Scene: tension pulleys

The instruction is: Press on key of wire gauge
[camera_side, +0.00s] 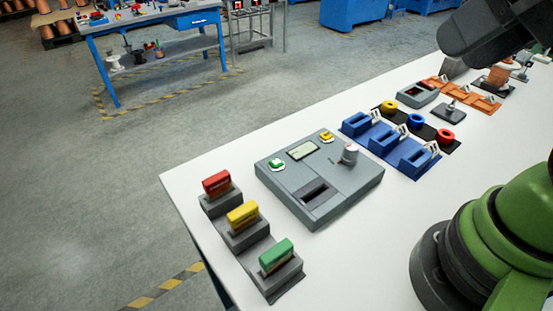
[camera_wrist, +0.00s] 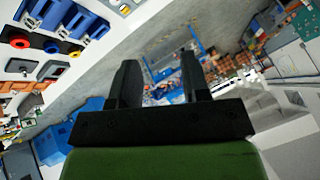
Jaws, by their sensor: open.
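A large grey device with a small display (camera_side: 318,178) stands on the white table in the side view. It has a round green key (camera_side: 277,164), a yellow key (camera_side: 326,137), a grey knob and a dark slot. A smaller grey unit with a dark window (camera_side: 418,95) stands farther back; I cannot tell for certain which one is the wire gauge. My gripper (camera_wrist: 158,65) is open and empty in the wrist view, pointing past the table edge toward the room.
Grey stepped holders carry red (camera_side: 216,184), yellow and green blocks at the front left. Blue holders (camera_side: 384,143) and coloured rings (camera_side: 416,121) stand right of the large device. Orange holders (camera_side: 462,92) lie farther back. The table's left margin is clear.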

